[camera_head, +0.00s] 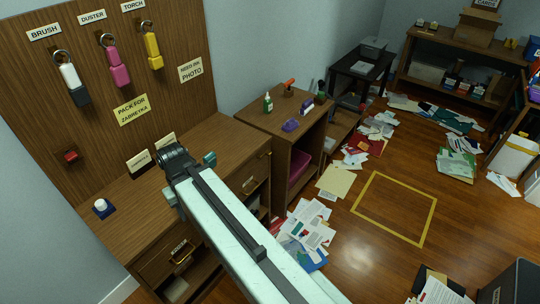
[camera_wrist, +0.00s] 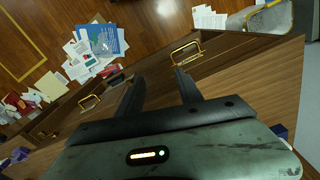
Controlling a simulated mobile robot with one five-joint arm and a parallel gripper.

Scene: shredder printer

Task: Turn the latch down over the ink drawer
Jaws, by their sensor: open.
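I cannot make out a latch or a drawer marked for ink in either view. My gripper (camera_wrist: 157,76) is open and empty in the wrist view, its two black fingers spread over the edge of a wooden cabinet (camera_wrist: 240,85) with brass handles. In the head view my arm reaches over the cabinet top (camera_head: 115,228), and its own body hides part of the top and front. A drawer with a brass handle (camera_head: 182,258) and a small label, too small to read surely, is at the cabinet's lower left. A grey printer-like box (camera_head: 373,47) stands far off at the back.
A board (camera_head: 120,60) with a hanging brush, duster and torch rises behind the cabinet. A white knob on a blue base (camera_head: 103,206) stands on its top. Papers (camera_head: 305,232) litter the floor. A yellow taped square (camera_head: 395,207) encloses bare floor.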

